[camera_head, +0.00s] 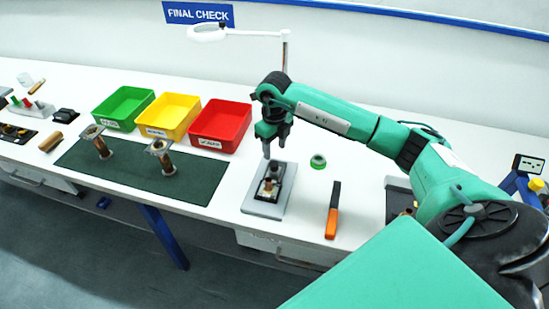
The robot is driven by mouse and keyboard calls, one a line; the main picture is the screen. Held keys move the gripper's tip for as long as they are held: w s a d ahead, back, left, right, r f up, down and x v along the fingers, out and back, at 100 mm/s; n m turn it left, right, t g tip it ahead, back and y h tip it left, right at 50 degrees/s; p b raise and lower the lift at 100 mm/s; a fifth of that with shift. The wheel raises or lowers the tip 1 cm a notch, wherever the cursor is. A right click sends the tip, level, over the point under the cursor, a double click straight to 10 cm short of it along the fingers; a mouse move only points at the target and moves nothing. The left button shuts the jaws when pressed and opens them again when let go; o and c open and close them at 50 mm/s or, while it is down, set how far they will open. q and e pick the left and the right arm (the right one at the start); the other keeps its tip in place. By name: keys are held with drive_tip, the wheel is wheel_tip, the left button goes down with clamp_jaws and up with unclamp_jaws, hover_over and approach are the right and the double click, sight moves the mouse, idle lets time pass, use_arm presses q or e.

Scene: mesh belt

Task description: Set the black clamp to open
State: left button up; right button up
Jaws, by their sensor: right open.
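The black clamp (267,190) sits on a grey base plate (283,206) near the middle of the white table. A small brass-coloured part shows in or against the clamp. The picture is too small to tell how the clamp's lever is set. My right gripper (275,152) hangs above and just behind the clamp, pointing down. It is open and empty, and I see no contact with the clamp. My left gripper is not in view.
An orange-and-black tool (333,211) lies right of the plate, and a green tape roll (318,161) behind it. Green (123,105), yellow (168,113) and red (220,123) bins stand at back left. A dark green mat (130,176) holds two metal cylinder parts. A lamp (208,32) stands behind.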

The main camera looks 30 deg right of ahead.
sight(274, 164)
wheel_tip(274, 164, down, 7)
drive_tip(key=shift+r+p, duration=0.1)
drive_tip(key=shift+p, duration=0.8)
clamp_jaws()
